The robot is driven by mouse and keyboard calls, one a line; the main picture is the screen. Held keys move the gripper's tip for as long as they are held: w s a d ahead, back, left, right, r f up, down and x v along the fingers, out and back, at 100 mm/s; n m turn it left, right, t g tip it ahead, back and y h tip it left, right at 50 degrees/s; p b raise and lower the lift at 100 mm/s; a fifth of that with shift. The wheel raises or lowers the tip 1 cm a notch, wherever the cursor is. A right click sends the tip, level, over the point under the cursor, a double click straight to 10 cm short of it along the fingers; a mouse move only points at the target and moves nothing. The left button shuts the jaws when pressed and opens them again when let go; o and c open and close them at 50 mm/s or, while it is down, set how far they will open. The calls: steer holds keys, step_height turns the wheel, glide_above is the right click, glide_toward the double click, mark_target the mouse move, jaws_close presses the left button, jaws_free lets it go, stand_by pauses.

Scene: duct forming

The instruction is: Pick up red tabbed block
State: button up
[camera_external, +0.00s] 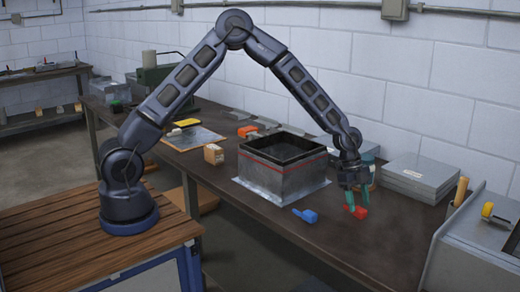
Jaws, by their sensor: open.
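The red tabbed block (360,212) lies on the dark workbench, right of the metal duct box. My gripper (354,199) reaches down to it with greenish fingertips close to the block. The fingers are open; a finger overlaps the block in the picture, and I cannot tell whether they touch it. The block's tab is hard to make out at this size.
A blue block (305,215) lies just left of the gripper. The open square metal duct box (283,181) stands behind it. Flat metal boxes (418,176) are stacked at the right, near a grey machine (470,245). The bench front is clear.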

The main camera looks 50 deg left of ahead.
mark_target(360, 213)
steer(key=x, duration=0.2)
steer(key=shift+d+f, duration=0.2)
steer(key=shift+f, duration=0.1)
steer(key=c, duration=1.1)
